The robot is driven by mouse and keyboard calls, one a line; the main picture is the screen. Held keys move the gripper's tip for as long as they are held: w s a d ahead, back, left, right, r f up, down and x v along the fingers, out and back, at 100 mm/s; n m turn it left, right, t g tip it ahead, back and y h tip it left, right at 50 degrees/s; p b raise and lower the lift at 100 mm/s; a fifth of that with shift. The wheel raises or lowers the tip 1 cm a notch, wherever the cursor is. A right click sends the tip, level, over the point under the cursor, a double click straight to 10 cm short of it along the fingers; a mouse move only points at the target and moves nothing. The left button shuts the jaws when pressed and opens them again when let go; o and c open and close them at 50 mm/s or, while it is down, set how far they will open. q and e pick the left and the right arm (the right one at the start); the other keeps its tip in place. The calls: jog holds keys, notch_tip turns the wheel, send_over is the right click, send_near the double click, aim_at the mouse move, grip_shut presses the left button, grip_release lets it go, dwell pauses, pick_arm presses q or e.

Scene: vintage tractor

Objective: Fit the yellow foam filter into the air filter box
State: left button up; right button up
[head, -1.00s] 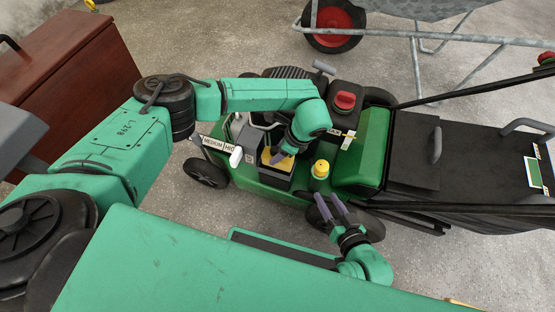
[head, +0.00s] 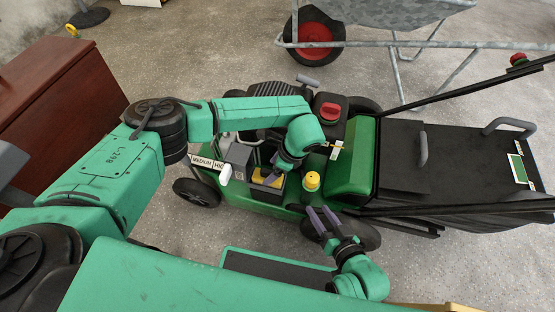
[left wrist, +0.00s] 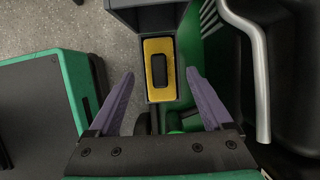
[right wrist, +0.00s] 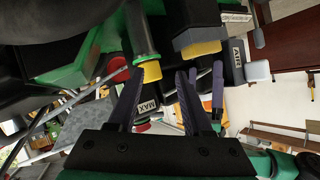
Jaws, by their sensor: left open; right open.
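The yellow foam filter (head: 262,179) is a rectangular frame with a dark opening, seen from above in the left wrist view (left wrist: 151,45). It lies at the mouth of the dark air filter box (head: 264,194) on the green mower. In the right wrist view the yellow filter (right wrist: 202,48) stands out beyond the grey box (right wrist: 193,26); how deep it sits is unclear. My left gripper (left wrist: 162,92) is open over the box, its fingers spread wide on both sides of the filter, apparently not touching. My right gripper (head: 322,218) is open and empty in front of the mower.
A yellow cap (head: 312,180) stands right of the box. A red cap (head: 330,111) and the green cover (head: 352,158) are further right. A silver bar (left wrist: 254,65) passes close to my left gripper's right side. A wheelbarrow (head: 365,38) stands behind.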

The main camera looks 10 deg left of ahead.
pick_arm(q)
jog(key=p+v, duration=0.1)
jog(key=v, duration=0.7)
jog(key=shift+r+p, duration=0.15)
jog(key=shift+p, duration=0.25)
pick_arm(e)
jog(key=shift+w+d+r+n+g+h, duration=0.15)
jog(key=shift+d+r+g+h, duration=0.1)
jog(key=shift+d+r+g, duration=0.35)
jog(key=shift+w+d+r+n+g+h, duration=0.15)
jog(key=shift+d+r+g+h, duration=0.1)
jog(key=shift+d+r+g, duration=0.3)
jog(key=shift+s, duration=0.1)
